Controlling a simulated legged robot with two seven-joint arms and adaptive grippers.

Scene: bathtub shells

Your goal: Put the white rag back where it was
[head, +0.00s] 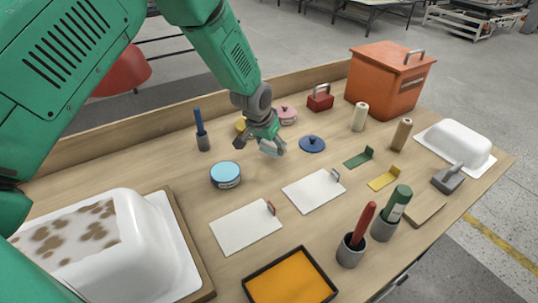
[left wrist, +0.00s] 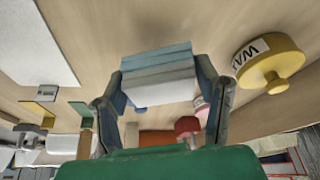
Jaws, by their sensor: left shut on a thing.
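My left gripper (head: 262,140) is above the middle back of the wooden table, pointing down. In the left wrist view it is shut on a folded block (left wrist: 158,76) with a white face and pale blue layers, which may be the rag. The block spans the gap between both fingers. In the head view the fingers hide most of it. Two flat white rectangles, a nearer one (head: 245,227) and a farther one (head: 314,190), lie on the table, each with a small clip-like piece at a corner. My right gripper is out of view.
A blue-topped tin (head: 226,176), a dark blue lid (head: 312,144) and a yellow wax tin (left wrist: 270,62) are near the gripper. A brush (head: 202,132) stands left. A brown-stained white tub shell (head: 150,245) fills the left front. An orange box (head: 385,85) stands back right.

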